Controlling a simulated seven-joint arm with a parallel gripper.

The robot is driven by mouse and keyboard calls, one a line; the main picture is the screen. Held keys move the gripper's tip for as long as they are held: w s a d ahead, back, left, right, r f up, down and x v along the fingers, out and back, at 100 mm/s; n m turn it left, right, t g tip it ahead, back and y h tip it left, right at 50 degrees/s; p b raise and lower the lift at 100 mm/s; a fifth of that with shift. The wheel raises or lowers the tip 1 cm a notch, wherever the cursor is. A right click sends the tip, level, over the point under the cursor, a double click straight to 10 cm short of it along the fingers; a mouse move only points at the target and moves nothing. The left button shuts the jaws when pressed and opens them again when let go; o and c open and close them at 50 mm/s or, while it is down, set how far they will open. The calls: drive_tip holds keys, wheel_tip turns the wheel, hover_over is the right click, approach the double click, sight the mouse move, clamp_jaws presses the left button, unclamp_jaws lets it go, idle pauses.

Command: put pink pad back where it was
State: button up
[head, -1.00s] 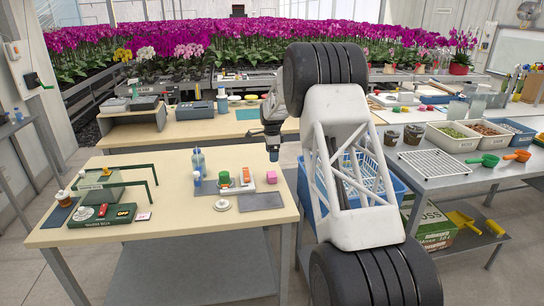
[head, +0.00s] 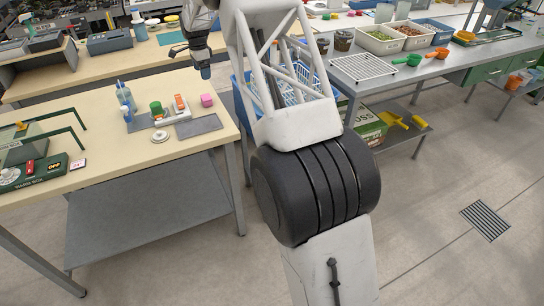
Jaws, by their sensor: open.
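The pink pad (head: 207,100) looks like a small pink block. It stands on the cream bench, right of a white holder (head: 183,117) with an orange piece (head: 180,103) and a green block (head: 157,109). It is behind a flat grey mat (head: 200,126). My gripper (head: 205,72) points down just above the pink block in the picture, with a visible gap between them. It is open and holds nothing that I can see. Its fingers are small and dark at this distance.
Spray bottles (head: 125,97) stand left of the green block, and a white disc (head: 160,136) lies in front. A blue basket (head: 285,85) stands right of the bench.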

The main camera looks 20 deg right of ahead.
drive_tip(key=s+r+n, duration=0.3)
drive_tip(key=s+r, duration=0.3)
drive_tip(key=s, duration=0.6)
drive_tip(key=s+a+r+n+t, duration=0.1)
drive_tip(key=s+r+n, duration=0.2)
drive_tip(key=s+r, duration=0.65)
drive_tip(key=s+r+n, duration=0.3)
drive_tip(key=s+r, duration=0.1)
drive_tip(key=s, duration=1)
drive_tip(key=s+f+n, duration=0.3)
drive_tip(key=s+n, duration=0.1)
drive_tip(key=s, duration=1.3)
drive_tip(key=s+a+f+n+t, duration=0.1)
drive_tip(key=s+f+n, duration=0.2)
drive_tip(key=s, duration=1.5)
drive_tip(key=shift+s+n, duration=0.25)
drive_tip(key=shift+n, duration=0.15)
